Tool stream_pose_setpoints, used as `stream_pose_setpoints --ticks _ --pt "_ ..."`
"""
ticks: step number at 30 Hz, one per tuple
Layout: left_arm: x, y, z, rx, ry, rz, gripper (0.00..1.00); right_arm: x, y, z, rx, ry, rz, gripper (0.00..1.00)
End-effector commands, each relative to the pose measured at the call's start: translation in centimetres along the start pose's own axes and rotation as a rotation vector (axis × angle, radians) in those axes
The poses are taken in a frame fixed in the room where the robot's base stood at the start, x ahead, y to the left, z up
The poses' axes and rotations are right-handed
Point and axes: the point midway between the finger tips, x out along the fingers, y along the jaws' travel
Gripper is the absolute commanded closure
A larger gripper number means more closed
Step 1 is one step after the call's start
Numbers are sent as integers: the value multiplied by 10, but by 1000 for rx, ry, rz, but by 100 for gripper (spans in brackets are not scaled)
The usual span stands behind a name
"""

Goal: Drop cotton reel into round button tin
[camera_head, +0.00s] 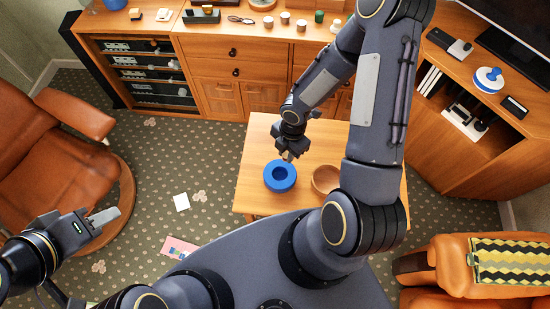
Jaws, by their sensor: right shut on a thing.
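A blue round open thing (280,186), which I take to be the button tin, stands on the small wooden table with a dark round opening in its middle. My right gripper (289,156) points down at the tin's far edge, over or just behind it. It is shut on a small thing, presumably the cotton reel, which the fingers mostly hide. I cannot tell whether that thing touches the tin. My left gripper (104,218) is far off at the lower left, over the floor by the armchair. Its finger gap cannot be made out.
A wooden bowl (325,180) stands right of the tin on the small table (254,150), partly beside my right arm. A sideboard (235,52) with several small items is behind. A brown armchair (50,145) stands left. A card (181,202) and a pink sheet (180,246) lie on the carpet.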

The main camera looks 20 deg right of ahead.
Motion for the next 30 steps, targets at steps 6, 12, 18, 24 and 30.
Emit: stream_pose_setpoints --ticks 6,12,18,24,30 --pt "8 -4 4 0 -1 0 64 12 -2 0 -28 0 -3 100" --pt "25 -11 13 0 0 0 64 35 -2 3 -25 0 -3 100" --pt "40 -18 20 0 0 0 64 56 -2 6 -23 -1 -3 100" --pt "42 -19 22 0 0 0 64 60 -2 6 -23 -1 -2 100" --pt "42 -19 21 0 0 0 64 59 -2 6 -23 -1 -2 74"
